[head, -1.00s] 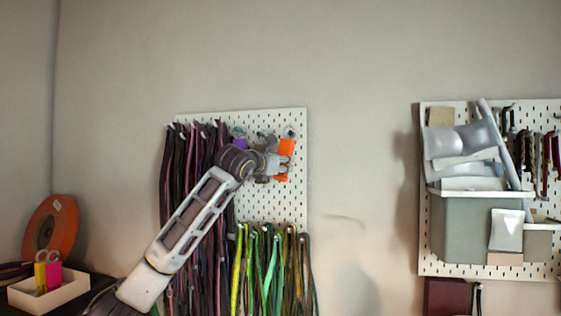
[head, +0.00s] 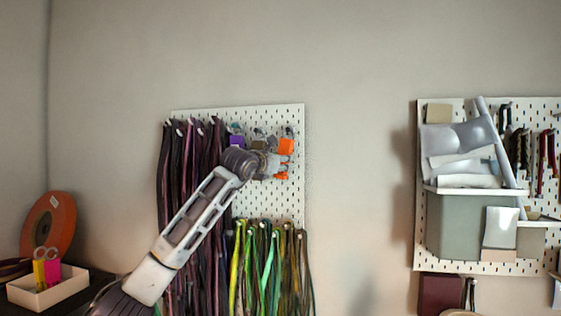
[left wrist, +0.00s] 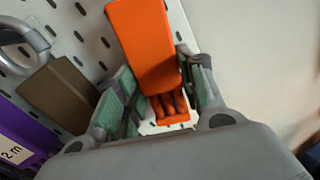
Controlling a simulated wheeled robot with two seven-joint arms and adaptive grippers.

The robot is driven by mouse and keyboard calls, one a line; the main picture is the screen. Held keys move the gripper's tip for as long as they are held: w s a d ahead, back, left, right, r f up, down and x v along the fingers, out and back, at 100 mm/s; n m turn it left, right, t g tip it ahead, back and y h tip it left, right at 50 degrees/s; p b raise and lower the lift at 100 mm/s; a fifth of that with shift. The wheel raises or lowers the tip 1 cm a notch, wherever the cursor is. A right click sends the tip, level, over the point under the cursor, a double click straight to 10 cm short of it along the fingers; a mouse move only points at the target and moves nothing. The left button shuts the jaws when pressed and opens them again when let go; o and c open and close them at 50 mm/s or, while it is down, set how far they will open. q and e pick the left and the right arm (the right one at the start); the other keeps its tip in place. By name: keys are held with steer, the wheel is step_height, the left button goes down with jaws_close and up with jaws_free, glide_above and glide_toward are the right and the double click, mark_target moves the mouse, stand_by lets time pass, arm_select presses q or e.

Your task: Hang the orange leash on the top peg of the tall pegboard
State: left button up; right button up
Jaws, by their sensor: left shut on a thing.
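My left gripper (head: 283,162) is at the upper right of the tall white pegboard (head: 272,200). It is shut on the orange leash (head: 287,147), which also shows between the green-padded fingers in the left wrist view (left wrist: 147,45). A flat orange piece sticks up past the fingers, and narrow orange strands show below it. A peg (head: 289,130) shows just above the orange piece in the head view. I cannot tell whether leash and peg touch. My right gripper is not in view.
A purple tag (head: 236,141) and an olive tag (left wrist: 58,93) are close to the left of my gripper. Dark straps (head: 178,190) and green cords (head: 265,260) hang on the board. A second pegboard (head: 428,258) stands right, with bare wall between.

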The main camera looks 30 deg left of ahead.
arm_select(q)
steer(key=shift+w+f, duration=0.1)
stand_by(0.7)
steer(key=o, duration=1.2)
steer(key=s, duration=1.2)
stand_by(0.4)
